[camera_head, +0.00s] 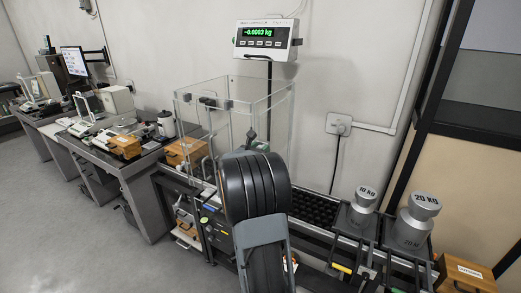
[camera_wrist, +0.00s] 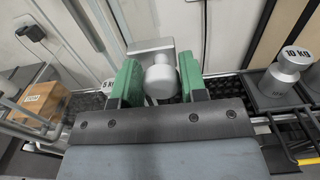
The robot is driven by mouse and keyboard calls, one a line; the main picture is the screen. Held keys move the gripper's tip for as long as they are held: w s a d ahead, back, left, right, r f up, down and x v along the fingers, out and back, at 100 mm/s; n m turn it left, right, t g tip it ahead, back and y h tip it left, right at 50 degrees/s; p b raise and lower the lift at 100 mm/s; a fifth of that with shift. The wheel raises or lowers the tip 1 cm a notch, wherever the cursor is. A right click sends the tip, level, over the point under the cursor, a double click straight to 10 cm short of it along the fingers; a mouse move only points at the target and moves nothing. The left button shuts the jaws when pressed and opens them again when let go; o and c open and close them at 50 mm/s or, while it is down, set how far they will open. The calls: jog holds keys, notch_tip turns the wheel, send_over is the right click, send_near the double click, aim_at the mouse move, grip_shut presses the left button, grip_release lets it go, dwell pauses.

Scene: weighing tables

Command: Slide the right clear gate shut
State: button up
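The clear enclosure (camera_head: 222,84) stands mid-left on the weighing table in the head view. A clear panel (camera_head: 279,115) forms its right side; I cannot tell if this is the right gate or how far it is open. In the wrist view, the green fingers of my gripper (camera_wrist: 158,84) stand apart on either side of a grey round knob-like part (camera_wrist: 161,77). I cannot tell if they touch it. No clear panel can be made out there.
A 10 kg weight (camera_head: 362,212) and a 20 kg weight (camera_head: 414,221) stand right of the arm. The display (camera_head: 266,41) reads -0.0003 kg. In the wrist view, a wooden box (camera_wrist: 40,103) is at left and the 10 kg weight (camera_wrist: 281,78) at right.

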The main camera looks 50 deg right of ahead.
grip_shut()
jog(key=shift+d, duration=0.15)
notch_tip(320, 180, down, 26)
jog(key=b, duration=2.3)
jog(key=shift+a+r, duration=0.15)
jog(key=shift+a, duration=0.05)
jog(key=shift+o, duration=0.3)
grip_release()
jog(key=shift+o, duration=0.4)
jog(key=shift+w+a, duration=0.1)
jog(key=shift+r, duration=0.1)
